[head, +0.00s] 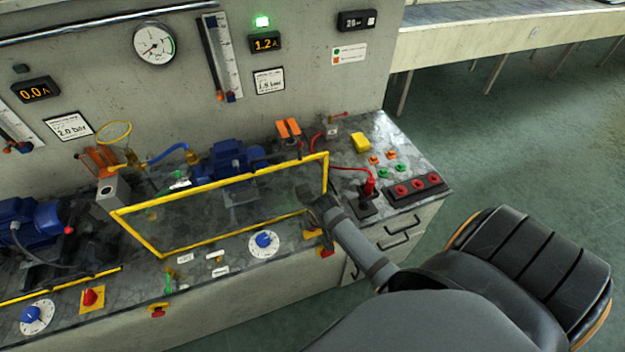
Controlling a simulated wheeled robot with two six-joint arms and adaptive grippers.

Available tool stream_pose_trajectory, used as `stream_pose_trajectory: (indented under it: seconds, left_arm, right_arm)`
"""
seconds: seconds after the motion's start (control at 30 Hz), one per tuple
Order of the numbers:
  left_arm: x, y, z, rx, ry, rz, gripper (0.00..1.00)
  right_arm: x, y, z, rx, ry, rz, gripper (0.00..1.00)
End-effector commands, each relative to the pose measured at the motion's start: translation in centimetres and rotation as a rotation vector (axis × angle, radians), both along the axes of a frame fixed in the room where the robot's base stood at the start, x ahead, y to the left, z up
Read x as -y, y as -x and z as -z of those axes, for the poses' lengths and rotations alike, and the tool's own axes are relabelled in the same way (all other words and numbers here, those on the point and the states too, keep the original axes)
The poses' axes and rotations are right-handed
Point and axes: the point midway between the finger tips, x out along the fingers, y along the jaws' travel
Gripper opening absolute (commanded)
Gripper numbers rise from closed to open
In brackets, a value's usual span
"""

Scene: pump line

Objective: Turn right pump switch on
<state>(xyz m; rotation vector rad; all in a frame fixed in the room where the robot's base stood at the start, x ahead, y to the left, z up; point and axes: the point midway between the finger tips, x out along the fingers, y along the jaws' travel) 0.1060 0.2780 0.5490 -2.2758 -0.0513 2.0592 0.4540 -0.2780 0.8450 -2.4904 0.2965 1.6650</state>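The right pump switch (312,234), red on yellow, is on the bench's front strip, right of a blue-and-white dial (264,243). It is largely hidden by my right gripper (312,200), whose arm comes in from the right. The gripper is over the switch by the guard's right corner; I cannot tell if they touch or whether its fingers are open. The right pump (234,160) is blue and stands behind a yellow-framed clear guard (135,232). Above it a green lamp (262,21) is lit and a display (265,42) reads 1.2 A. My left gripper is out of view.
A red-and-yellow stop button (326,253) sits on the front face just below the switch. A red-handled lever (369,187) and a black block with red sockets (416,187) are to the right. The left display (36,90) reads 0.0 A.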

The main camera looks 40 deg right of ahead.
Motion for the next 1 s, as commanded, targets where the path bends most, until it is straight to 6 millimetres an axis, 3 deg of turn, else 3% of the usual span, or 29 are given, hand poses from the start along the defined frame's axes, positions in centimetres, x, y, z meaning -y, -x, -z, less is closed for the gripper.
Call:
stream_pose_trajectory:
  seconds: [0.47, 0.5, 0.63, 1.0]
  left_arm:
    - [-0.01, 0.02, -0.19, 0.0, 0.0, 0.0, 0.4]
    - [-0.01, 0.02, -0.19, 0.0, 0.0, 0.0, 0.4]
    - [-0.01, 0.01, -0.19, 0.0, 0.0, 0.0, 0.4]
    - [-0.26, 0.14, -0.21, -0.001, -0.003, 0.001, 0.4]
  right_arm:
    - [-0.03, -0.02, 0.03, 0.0, -0.001, 0.016, 0.14]
    - [-0.03, -0.02, 0.03, 0.0, -0.001, 0.016, 0.48]
    - [-0.03, -0.01, 0.02, 0.0, -0.001, 0.016, 0.65]
    - [-0.03, 0.12, -0.33, 0.001, 0.0, 0.014, 0.68]
